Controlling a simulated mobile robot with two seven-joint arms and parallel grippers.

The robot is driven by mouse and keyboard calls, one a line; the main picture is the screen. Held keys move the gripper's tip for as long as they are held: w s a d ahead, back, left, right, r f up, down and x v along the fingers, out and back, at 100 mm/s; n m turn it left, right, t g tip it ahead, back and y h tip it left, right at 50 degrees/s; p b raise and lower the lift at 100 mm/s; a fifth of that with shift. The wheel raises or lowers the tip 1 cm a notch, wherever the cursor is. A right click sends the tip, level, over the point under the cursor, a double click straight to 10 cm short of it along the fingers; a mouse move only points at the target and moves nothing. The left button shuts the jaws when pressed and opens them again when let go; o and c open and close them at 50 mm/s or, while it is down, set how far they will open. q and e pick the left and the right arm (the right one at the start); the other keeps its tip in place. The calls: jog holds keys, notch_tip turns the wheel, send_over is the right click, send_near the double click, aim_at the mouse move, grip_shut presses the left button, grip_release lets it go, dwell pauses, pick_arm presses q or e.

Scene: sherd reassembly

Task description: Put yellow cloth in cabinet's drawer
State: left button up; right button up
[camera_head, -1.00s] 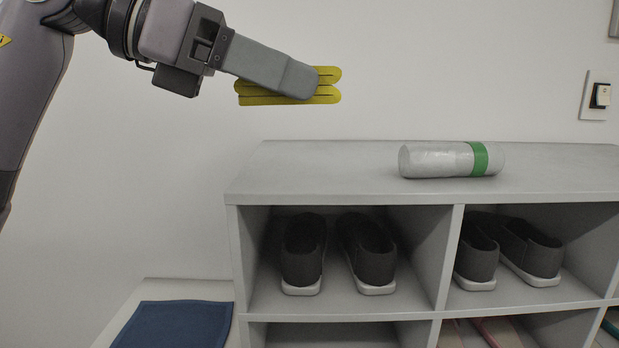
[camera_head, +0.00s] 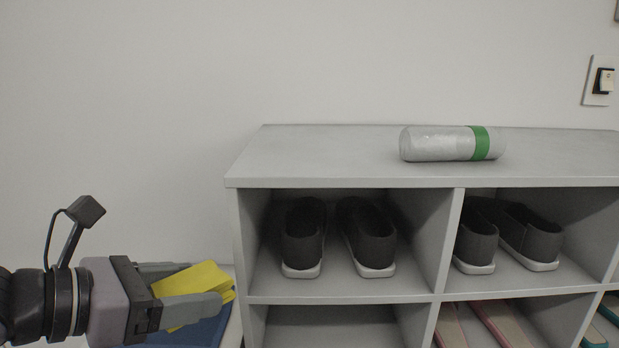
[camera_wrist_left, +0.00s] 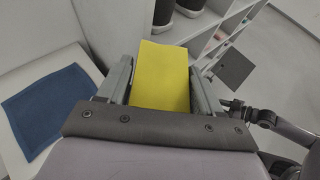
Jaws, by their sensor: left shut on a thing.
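The folded yellow cloth (camera_head: 190,281) is between the fingers of my left gripper (camera_head: 212,284), at the lower left of the head view. The gripper is shut on it and holds it over or beside the blue cloth. The yellow cloth also shows in the left wrist view (camera_wrist_left: 160,78), between the two grey fingers. No drawer can be made out; the grey cabinet (camera_head: 330,158) shows open compartments. A second arm shows at the right edge of the left wrist view, but I cannot make out its gripper's fingers.
A blue cloth (camera_wrist_left: 45,108) lies on a low white surface (camera_wrist_left: 75,60) left of the cabinet. Dark shoes (camera_head: 303,236) stand in the upper compartments.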

pick_arm(q)
jog(key=a+f+n+t+y, duration=0.2)
jog(key=a+f, duration=0.4)
jog(key=f, duration=0.7)
jog(key=shift+a+f+n+t+y, duration=0.15)
jog(key=shift+n+t+y, duration=0.25)
jog(key=shift+n+y, duration=0.45)
jog(key=shift+f, duration=0.15)
jog(key=shift+h, duration=0.25)
jog(key=r+p, duration=0.2)
jog(key=p, duration=0.1)
jog(key=r+p, duration=0.1)
jog(key=r, duration=0.1)
jog(key=shift+s+a+r+p, duration=0.1)
jog(key=shift+s+p, duration=0.15)
jog(key=shift+p, duration=0.1)
